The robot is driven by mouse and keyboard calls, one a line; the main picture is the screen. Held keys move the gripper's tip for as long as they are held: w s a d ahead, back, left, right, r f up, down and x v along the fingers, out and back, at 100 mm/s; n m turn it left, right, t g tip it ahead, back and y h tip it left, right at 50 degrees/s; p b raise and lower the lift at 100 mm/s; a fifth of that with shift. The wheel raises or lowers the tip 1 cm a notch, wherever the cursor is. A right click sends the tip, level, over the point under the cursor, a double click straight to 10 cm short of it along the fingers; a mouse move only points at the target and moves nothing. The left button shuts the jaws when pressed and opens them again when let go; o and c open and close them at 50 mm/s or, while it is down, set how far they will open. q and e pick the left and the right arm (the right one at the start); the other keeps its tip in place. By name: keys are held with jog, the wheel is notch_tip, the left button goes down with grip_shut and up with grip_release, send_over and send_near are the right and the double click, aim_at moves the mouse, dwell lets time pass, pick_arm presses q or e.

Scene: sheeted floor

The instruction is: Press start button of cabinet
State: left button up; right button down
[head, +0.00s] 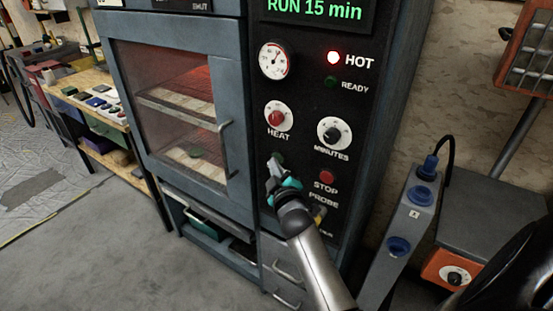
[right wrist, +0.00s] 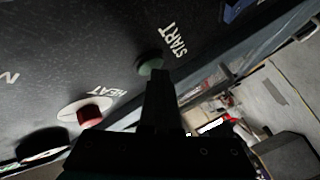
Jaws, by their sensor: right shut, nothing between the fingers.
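The grey-blue cabinet (head: 232,100) has a black control panel. Its display (head: 315,10) reads "RUN 15 min" in green. The green start button (right wrist: 150,66) shows beside the START label in the right wrist view; in the head view it is mostly hidden behind my gripper. My right gripper (head: 274,166) is shut and empty, its tips at the start button. In the right wrist view its fingers (right wrist: 158,80) overlap the button's lower edge; I cannot tell whether they touch it. The red HOT light (head: 333,58) is lit and the READY light (head: 330,82) is dark. My left gripper is not in view.
A red HEAT knob (head: 277,118), a MINUTES knob (head: 331,134) and a red STOP button (head: 327,177) are close to my gripper. The glass door (head: 170,110) is closed. A grey box with blue plugs (head: 408,215) stands at right. The floor at lower left is clear.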

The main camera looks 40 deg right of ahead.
jog(key=shift+s+a, duration=0.3)
jog(key=shift+a, duration=0.3)
jog(key=a, duration=0.1)
jog(key=s+a, duration=0.1)
jog(key=a, duration=0.1)
jog(key=s+a, duration=0.1)
jog(key=shift+a, duration=0.3)
jog(key=shift+w, duration=0.1)
dwell(0.6)
jog(key=s+a+f+g+y, duration=0.2)
jog(key=s+a+f, duration=0.15)
jog(key=f, duration=0.55)
jog(key=s+a+f+g+y, duration=0.25)
jog(key=s+f, duration=0.25)
jog(key=f, duration=0.5)
jog(key=s+a+f+g+y, duration=0.15)
jog(key=s+a+f, duration=0.25)
jog(key=f, duration=0.5)
jog(key=s+f+m+g, duration=0.1)
jog(key=s+f+g, duration=0.2)
jog(key=s, duration=0.8)
jog(key=s+f+m+g, duration=0.1)
jog(key=s+f+g, duration=0.2)
jog(key=s+f, duration=0.4)
jog(key=s+f+m+g, duration=0.1)
jog(key=s+f+g, duration=0.2)
jog(key=s, duration=1.2)
notch_tip(320, 180, down, 3)
jog(key=shift+s+f, duration=0.1)
jog(key=shift+s, duration=0.2)
